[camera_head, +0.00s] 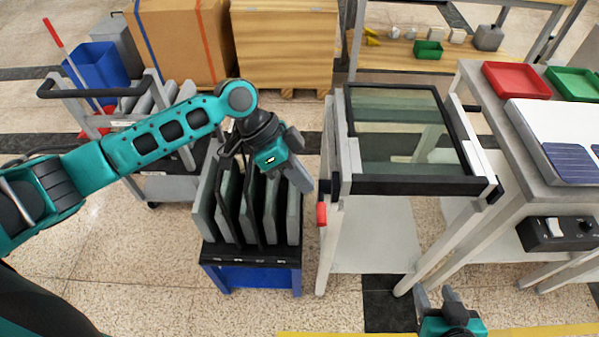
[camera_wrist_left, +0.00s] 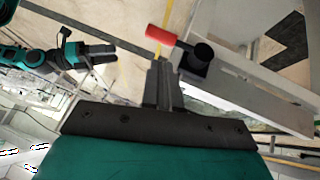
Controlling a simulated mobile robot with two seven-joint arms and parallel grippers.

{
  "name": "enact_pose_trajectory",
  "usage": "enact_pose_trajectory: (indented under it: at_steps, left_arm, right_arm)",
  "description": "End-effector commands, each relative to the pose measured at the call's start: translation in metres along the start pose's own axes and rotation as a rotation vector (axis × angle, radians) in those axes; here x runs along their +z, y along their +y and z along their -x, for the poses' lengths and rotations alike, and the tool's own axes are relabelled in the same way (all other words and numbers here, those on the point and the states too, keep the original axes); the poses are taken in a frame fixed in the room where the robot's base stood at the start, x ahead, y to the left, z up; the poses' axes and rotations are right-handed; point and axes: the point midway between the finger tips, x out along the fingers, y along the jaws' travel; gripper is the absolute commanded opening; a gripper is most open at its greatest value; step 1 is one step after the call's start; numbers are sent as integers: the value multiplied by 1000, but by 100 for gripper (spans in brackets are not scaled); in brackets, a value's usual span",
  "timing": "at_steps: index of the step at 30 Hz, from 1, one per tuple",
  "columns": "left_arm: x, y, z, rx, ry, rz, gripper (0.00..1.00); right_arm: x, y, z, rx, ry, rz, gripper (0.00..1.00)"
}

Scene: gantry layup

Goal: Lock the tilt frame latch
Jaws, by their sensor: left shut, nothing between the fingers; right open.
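The tilt frame (camera_head: 415,185) has a dark rim around a glass pane and lies about level on a light metal stand. Its latch has a red handle (camera_head: 321,213) at the stand's front left corner. In the left wrist view the red handle (camera_wrist_left: 162,36) sits beside a black round pivot (camera_wrist_left: 199,56), just beyond the fingertips. My left gripper (camera_head: 307,187) is shut and empty, up and left of the handle; its fingers (camera_wrist_left: 163,84) look apart from it, though contact is hard to judge. My right gripper (camera_head: 437,295) is open and empty, low in front of the stand.
A rack of dark and grey panels (camera_head: 207,212) on a blue base stands beneath my left gripper. A workbench (camera_head: 500,135) with a red tray (camera_head: 517,81) and a solar panel (camera_head: 571,163) is at right. A grey cart (camera_head: 172,188) stands at left.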

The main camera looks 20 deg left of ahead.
Motion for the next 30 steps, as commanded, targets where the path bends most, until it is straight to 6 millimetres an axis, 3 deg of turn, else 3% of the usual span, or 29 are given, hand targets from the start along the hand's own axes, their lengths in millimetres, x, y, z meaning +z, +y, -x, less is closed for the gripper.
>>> enact_pose_trajectory:
  at_steps: [2,9,15,21,30]
  left_arm:
    - [-7,5,8,0,0,0,0]
    - [-3,15,61,-6,0,-1,0]
    - [-2,22,90,-3,0,1,0]
    - [-2,25,101,-1,1,0,0]
    - [-2,25,101,-1,1,1,0]
  right_arm:
    - [-11,0,7,0,0,0,48]
    - [-6,-1,3,-2,2,-3,48]
    - [-5,0,3,0,1,-2,48]
    - [-5,0,3,0,0,-1,48]
    - [-5,0,3,0,0,1,48]
